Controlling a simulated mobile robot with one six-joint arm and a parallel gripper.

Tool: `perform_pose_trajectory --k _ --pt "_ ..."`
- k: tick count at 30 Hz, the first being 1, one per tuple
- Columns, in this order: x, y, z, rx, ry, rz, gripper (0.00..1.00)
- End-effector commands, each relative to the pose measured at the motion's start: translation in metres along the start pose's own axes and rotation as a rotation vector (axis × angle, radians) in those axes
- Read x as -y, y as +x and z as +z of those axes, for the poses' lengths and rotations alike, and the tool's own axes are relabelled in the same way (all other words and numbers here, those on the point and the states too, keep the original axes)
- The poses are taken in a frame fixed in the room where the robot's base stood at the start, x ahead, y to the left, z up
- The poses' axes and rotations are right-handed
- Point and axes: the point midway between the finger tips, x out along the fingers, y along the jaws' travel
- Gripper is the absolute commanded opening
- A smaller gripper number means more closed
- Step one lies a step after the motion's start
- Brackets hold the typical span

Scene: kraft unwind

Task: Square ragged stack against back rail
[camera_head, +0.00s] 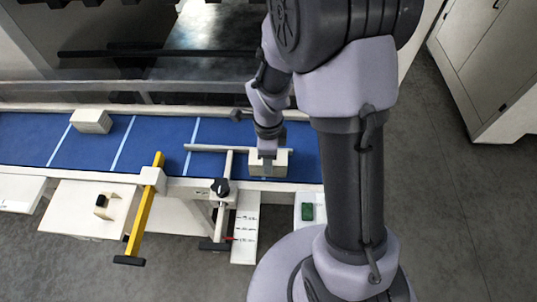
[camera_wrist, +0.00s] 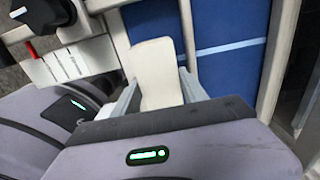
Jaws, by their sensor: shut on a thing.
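A cream stack (camera_head: 268,168) sits on the blue belt, right of the middle. My gripper (camera_head: 268,153) comes down on it from above, and the arm hides part of its top. In the wrist view the stack (camera_wrist: 154,62) is a pale block between my two grey fingers (camera_wrist: 157,92), which are shut on it. Its single sheets cannot be made out. A second cream stack (camera_head: 91,121) lies on the belt at the left, apart from my gripper. A pale rail (camera_head: 35,107) runs along the belt's far edge; the held stack appears apart from it.
A thin grey bar (camera_head: 205,148) crosses above the belt just left of the held stack, on a post with a black knob (camera_head: 219,187). A yellow bar (camera_head: 146,208) overhangs the near edge. A marked white plate (camera_head: 245,228) and green button (camera_head: 307,211) are in front.

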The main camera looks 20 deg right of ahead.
Motion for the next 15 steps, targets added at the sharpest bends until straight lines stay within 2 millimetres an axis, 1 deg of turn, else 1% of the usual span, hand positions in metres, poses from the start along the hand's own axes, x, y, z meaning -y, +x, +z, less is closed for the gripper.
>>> perform_pose_trajectory --k 13,14,15 --pt "-0.0052 0.0006 -0.0001 0.0 0.0 0.0 0.04" --pt "-0.0052 0.0006 0.0 0.0 0.001 0.0 0.54" --pt "-0.0052 0.0006 0.0 0.0 0.0 0.0 0.62"
